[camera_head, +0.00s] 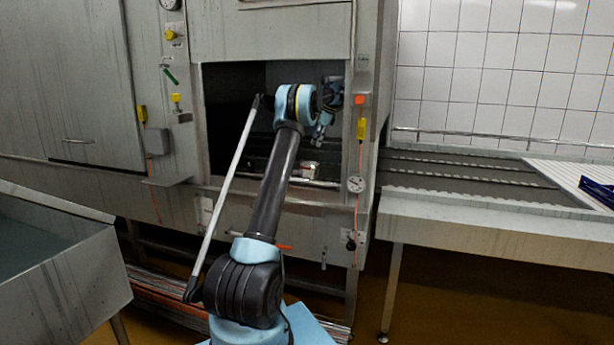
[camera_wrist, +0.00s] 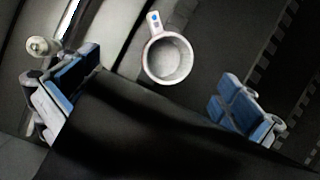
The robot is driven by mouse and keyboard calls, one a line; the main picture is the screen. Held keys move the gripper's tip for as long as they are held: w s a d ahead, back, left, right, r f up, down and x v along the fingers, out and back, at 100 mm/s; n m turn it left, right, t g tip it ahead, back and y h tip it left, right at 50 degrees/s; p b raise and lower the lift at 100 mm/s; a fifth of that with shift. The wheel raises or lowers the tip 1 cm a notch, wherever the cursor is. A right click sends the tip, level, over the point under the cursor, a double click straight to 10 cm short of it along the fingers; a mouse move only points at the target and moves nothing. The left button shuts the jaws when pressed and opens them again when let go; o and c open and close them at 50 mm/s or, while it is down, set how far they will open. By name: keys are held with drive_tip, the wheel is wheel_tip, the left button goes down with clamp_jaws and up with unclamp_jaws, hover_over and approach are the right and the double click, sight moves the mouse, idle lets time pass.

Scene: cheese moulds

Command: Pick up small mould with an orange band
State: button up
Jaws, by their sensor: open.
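A small whitish round mould (camera_wrist: 168,60) with an open top and a short handle bearing a blue dot shows in the wrist view, above the middle. A faint reddish line runs along its left rim; I cannot tell a full orange band. My gripper (camera_wrist: 158,88) is open, with one blue-padded finger on the left and one on the right. The mould lies beyond the fingers, between them in the picture, with no visible contact. In the head view, my gripper (camera_head: 328,105) is inside the dark opening of the steel machine.
The machine's opening (camera_head: 228,100) has steel walls on both sides and a sill below. A conveyor (camera_head: 460,172) runs off to the right, with a blue object (camera_head: 598,190) at its far right. A steel tub (camera_head: 60,275) stands at the left.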

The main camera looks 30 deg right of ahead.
drive_tip(key=d+f+m, duration=0.2)
drive_tip(key=d, duration=0.3)
approach(304, 171)
drive_tip(key=shift+m, duration=0.4)
drive_tip(key=w+d+f, duration=0.2)
drive_tip(key=d+f, duration=0.1)
drive_tip(key=w+d+f, duration=0.1)
drive_tip(key=f, duration=0.1)
drive_tip(key=shift+w+d+f, duration=0.15)
drive_tip(key=shift+w, duration=0.2)
drive_tip(key=shift+s+a+x, duration=0.15)
drive_tip(key=shift+x, duration=1.2)
drive_tip(key=shift+s+a+x, duration=0.1)
drive_tip(key=shift+a+x, duration=0.05)
drive_tip(key=shift+x, duration=1.2)
drive_tip(key=shift+c, duration=0.2)
drive_tip(key=c, duration=1.1)
